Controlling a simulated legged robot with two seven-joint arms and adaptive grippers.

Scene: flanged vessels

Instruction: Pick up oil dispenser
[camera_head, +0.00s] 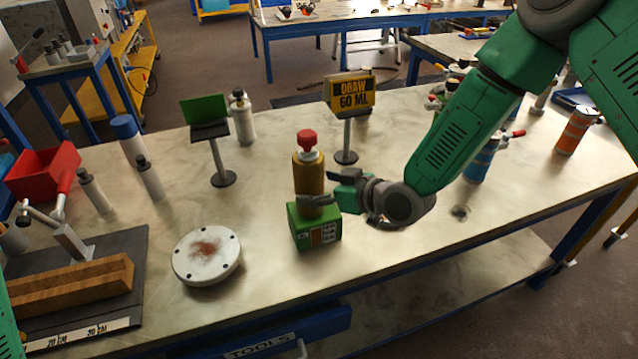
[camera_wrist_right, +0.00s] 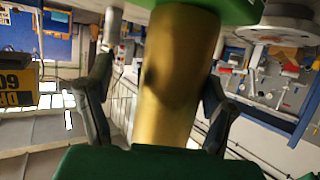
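The oil dispenser appears to be the gold cylinder (camera_head: 309,176) with a red knob on top, rising from a green boxy base (camera_head: 303,228) with a label. It stands upright on the bench. My right gripper (camera_head: 326,190) reaches in from the right at the lower part of the gold cylinder. In the right wrist view, the gold cylinder (camera_wrist_right: 178,75) lies between the two fingers of the right gripper (camera_wrist_right: 155,95), with a clear gap on the left side. The right finger is close to it; contact cannot be told. My left gripper is out of view.
A white round flange (camera_head: 207,256) lies left of the dispenser. The yellow "DRAW 60 ML" sign (camera_head: 348,95) and a green-topped stand (camera_head: 206,115) are behind. Blue (camera_head: 481,160) and orange (camera_head: 577,132) cylinders stand at right. A red bin (camera_head: 43,172) and wooden block (camera_head: 75,285) are at left.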

